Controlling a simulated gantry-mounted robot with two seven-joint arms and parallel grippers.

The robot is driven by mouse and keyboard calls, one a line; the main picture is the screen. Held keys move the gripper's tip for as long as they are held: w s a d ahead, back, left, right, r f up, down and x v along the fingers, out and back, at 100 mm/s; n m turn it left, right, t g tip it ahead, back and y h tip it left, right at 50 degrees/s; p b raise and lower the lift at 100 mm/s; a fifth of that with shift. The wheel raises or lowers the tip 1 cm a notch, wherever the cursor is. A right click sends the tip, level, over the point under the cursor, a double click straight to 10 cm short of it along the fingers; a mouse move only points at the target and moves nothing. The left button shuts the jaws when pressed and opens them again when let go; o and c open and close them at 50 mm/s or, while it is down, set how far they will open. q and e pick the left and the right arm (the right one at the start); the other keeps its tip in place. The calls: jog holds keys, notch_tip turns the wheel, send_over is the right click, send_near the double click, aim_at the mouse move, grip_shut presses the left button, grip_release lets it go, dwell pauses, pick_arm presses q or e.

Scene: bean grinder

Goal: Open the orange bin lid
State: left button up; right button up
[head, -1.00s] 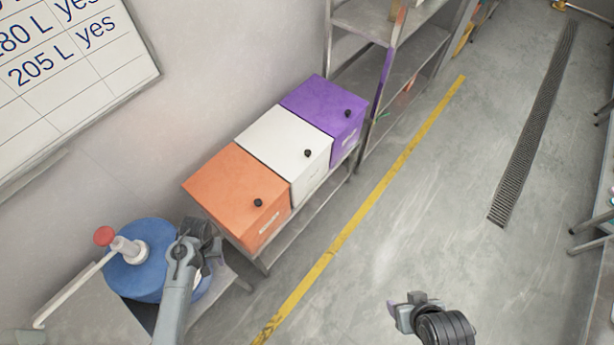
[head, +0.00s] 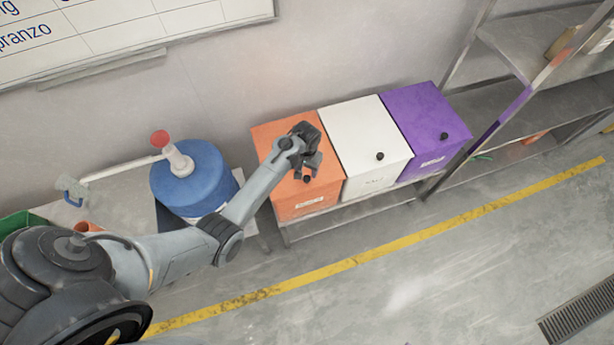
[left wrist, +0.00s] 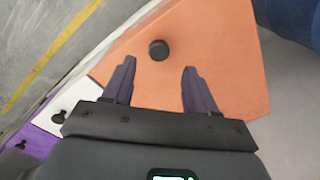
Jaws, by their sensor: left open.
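The orange bin (head: 301,194) stands on a low metal shelf by the wall, with its sloped lid closed and a small black knob (head: 307,179) near the lid's front edge. My left gripper (head: 312,163) is over the orange lid, close to the knob. In the left wrist view my left gripper (left wrist: 159,75) has its two fingers spread and empty. The orange lid (left wrist: 215,50) fills the space beyond them, and the knob (left wrist: 158,50) lies just past the fingertips, between their lines and apart from them. My right gripper is not in view.
A white bin (head: 366,150) and a purple bin (head: 424,125) stand right of the orange one. A blue drum (head: 190,185) with a red-topped pump is to its left. The floor (head: 420,270) in front is clear.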

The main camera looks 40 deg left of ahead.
aim_at(307, 178)
pick_arm(q)
jog(key=shift+f+b, duration=0.5)
jog(key=shift+f, duration=2.6)
grip_shut()
